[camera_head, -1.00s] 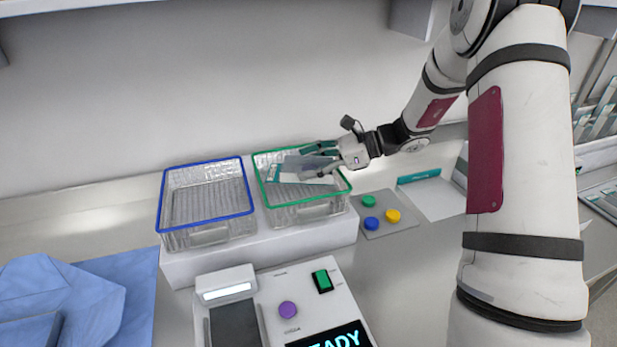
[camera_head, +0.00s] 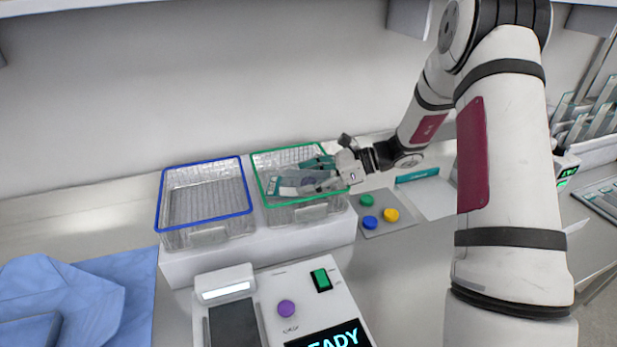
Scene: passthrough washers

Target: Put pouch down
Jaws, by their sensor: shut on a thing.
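The pouch (camera_head: 289,184), pale and translucent with a teal band at its left end, is inside the green-rimmed wire basket (camera_head: 275,203). My gripper (camera_head: 322,178) reaches in from the right over the basket's right rim and is shut on the pouch's right end. The pouch lies roughly level, below the rim. I cannot tell whether it touches the basket floor. Other teal-edged items (camera_head: 318,162) lie in the back of the same basket.
A blue-rimmed empty basket (camera_head: 206,216) stands to the left. In front is a device (camera_head: 322,306) with a screen reading "READY". A pad with coloured buttons (camera_head: 382,220) and a white teal-edged sheet (camera_head: 434,198) lie to the right. Blue cloth (camera_head: 105,290) lies at front left.

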